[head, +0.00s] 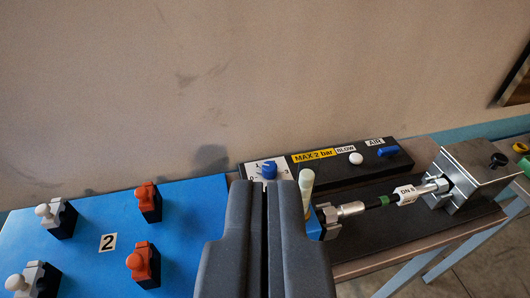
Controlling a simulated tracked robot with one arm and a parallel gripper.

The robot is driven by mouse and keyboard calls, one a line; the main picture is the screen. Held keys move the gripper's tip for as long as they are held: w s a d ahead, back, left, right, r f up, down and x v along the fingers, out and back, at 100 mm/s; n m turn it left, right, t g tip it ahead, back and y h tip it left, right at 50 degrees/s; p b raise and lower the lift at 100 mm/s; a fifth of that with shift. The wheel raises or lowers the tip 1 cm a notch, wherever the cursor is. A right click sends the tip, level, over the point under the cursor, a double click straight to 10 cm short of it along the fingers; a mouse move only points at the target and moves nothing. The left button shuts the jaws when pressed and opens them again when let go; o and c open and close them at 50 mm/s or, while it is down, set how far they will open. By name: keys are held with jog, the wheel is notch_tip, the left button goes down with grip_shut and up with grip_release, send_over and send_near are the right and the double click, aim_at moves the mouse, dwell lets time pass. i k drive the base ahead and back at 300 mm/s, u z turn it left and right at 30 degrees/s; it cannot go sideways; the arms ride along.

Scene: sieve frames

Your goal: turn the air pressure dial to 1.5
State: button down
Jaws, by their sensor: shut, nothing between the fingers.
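The air pressure dial (268,169) is a small blue knob on a white scale plate (252,166), at the left end of a black control panel (325,172). The marks 0 and 1 show on the plate's left side; the right side and the knob's exact setting are too small to read. My gripper (264,188) is shut and empty, its two dark grey fingers side by side with a thin gap line. In the picture the fingertips lie just below the dial; I cannot tell how far apart in depth they are.
The panel carries a yellow MAX 2 bar label (313,156), a white BLOW button (356,158) and a blue AIR handle (388,151). A pale-topped upright post (306,188) stands right of my fingers. A hose runs to a metal block (465,175). Clamps stand on the blue plate (185,215).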

aim_at(269, 168)
jog(key=u, duration=2.3)
jog(key=k, duration=0.85)
jog(key=z, duration=1.8)
jog(key=i, duration=0.9)
jog(key=z, duration=0.05)
